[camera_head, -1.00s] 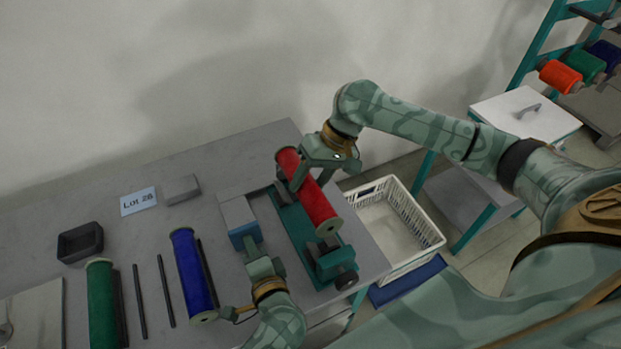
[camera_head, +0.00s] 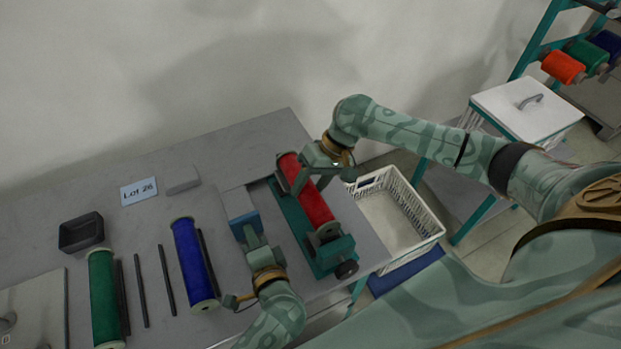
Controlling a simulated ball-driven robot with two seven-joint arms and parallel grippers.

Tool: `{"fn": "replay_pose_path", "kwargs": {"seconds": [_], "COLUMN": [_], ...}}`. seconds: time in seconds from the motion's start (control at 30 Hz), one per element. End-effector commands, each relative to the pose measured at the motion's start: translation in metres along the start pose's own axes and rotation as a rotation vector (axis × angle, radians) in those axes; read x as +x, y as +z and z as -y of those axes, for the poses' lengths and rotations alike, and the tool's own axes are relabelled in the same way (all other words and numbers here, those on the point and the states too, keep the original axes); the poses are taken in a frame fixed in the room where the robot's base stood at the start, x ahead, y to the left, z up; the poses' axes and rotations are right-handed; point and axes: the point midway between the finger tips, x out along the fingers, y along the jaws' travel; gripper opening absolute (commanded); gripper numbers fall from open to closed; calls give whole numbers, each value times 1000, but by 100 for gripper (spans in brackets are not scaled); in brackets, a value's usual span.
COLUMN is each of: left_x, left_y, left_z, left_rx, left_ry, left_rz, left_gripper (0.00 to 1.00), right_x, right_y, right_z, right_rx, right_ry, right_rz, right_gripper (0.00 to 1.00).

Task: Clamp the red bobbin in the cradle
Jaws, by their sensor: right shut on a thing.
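The red bobbin (camera_head: 313,203) lies lengthwise along the teal cradle (camera_head: 295,233). Its near end meets or nearly meets the teal end block (camera_head: 334,250) with the dark knob (camera_head: 346,269); I cannot tell whether they touch. My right gripper (camera_head: 312,168) is shut on the bobbin near its far end, reaching in from above right. My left gripper (camera_head: 250,236) is left of the cradle, against the blue front of a grey-topped block (camera_head: 240,213). Its fingertips are hidden, so its opening cannot be judged. The far cradle end is partly hidden by the bobbin and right gripper.
Blue (camera_head: 194,262) and green (camera_head: 104,298) bobbins lie left on the grey table with several dark rods. A dark tray (camera_head: 82,233), a grey block (camera_head: 183,181) and a "Lot 26" card (camera_head: 139,191) lie behind. A white basket (camera_head: 398,218) stands right of the table.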

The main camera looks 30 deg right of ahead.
Motion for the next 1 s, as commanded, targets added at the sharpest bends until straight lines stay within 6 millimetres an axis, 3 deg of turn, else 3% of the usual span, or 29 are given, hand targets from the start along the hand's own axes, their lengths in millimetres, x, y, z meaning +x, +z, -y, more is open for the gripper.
{"fn": "replay_pose_path", "kwargs": {"seconds": [0.57,1.0], "left_x": [1,1], "left_y": [0,0], "left_z": [1,1], "left_rx": [0,0], "left_ry": [-2,-2], "left_rz": [1,1], "left_gripper": [0,0], "right_x": [6,27], "right_y": [0,0], "right_z": [-4,-15], "right_rx": [0,0], "right_ry": [1,0], "right_rz": [0,-1], "right_gripper": [19,19]}}
